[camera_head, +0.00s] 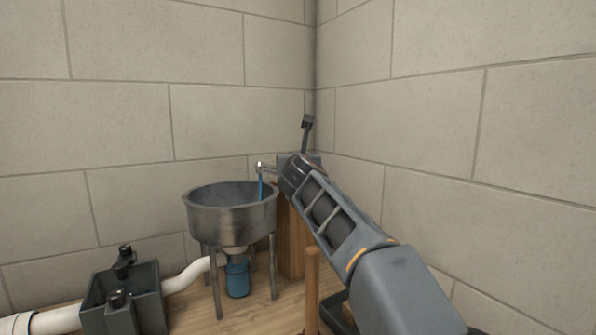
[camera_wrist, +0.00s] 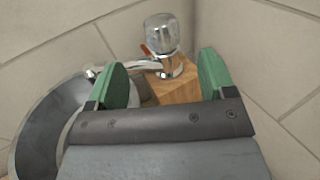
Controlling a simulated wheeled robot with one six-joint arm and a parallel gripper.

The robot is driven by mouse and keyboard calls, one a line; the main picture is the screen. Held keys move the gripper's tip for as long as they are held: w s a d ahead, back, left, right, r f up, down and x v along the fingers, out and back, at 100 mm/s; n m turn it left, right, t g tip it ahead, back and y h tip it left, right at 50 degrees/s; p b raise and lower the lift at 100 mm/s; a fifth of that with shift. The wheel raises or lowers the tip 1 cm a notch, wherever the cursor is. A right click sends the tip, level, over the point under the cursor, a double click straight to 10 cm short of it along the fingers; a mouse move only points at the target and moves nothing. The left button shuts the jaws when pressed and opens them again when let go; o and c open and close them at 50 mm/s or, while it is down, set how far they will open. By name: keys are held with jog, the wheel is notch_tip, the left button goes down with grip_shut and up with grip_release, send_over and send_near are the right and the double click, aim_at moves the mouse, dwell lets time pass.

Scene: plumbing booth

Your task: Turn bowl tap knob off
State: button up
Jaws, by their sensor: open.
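The bowl tap has a shiny chrome knob (camera_wrist: 162,33) on top, seen in the wrist view, with a spout (camera_wrist: 105,70) reaching left over the bowl. The tap stands on a wooden post (camera_wrist: 177,82). My gripper (camera_wrist: 164,80) is open, with its green finger pads apart and the knob beyond them, between the two in the picture. I cannot tell whether either finger touches the tap. In the head view, blue water (camera_head: 261,186) runs from the spout (camera_head: 259,167) into the metal bowl (camera_head: 222,214). My arm hides the knob there.
The bowl stands on legs, with a blue container (camera_head: 237,278) under its drain. A white pipe (camera_head: 190,275) leads left to a dark grey box (camera_head: 128,300) with black fittings. Walls meet in a corner close behind the tap. A wooden rod (camera_head: 312,285) stands beside my arm.

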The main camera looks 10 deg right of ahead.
jog(key=shift+s+a, duration=0.2)
jog(key=shift+s, duration=0.8)
jog(key=shift+s+a, duration=0.15)
jog(key=shift+s, duration=0.85)
